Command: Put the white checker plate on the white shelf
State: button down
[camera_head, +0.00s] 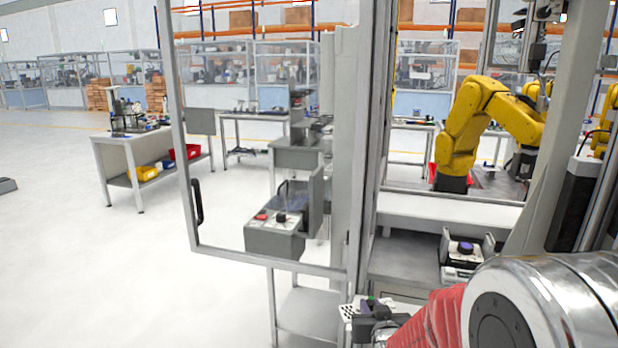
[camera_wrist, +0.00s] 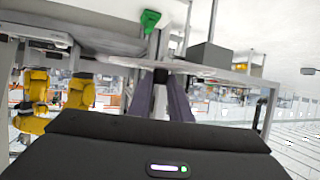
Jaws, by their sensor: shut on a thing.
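The white checker plate (camera_head: 347,312), a small white piece with dark spots, shows at the bottom of the head view, right at my gripper (camera_head: 368,320). My gripper is shut on it, and the dark jaws hide part of it. In the wrist view, which looks upside down, the two fingers of my gripper (camera_wrist: 161,88) reach forward close together; the plate between them is not clear. A white shelf-like ledge (camera_head: 450,211) runs behind the cell opening, above and to the right of my gripper. I cannot tell for sure that it is the task's shelf.
A framed clear door (camera_head: 265,130) stands open at left, with a grey control box (camera_head: 274,238) behind it. A device with a purple knob (camera_head: 465,248) sits right of my gripper. A yellow arm (camera_head: 470,125) stands beyond the ledge. Posts flank the opening.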

jog(key=s+f, duration=0.5)
jog(key=f, duration=0.1)
jog(key=shift+d, duration=0.1)
dwell(0.4)
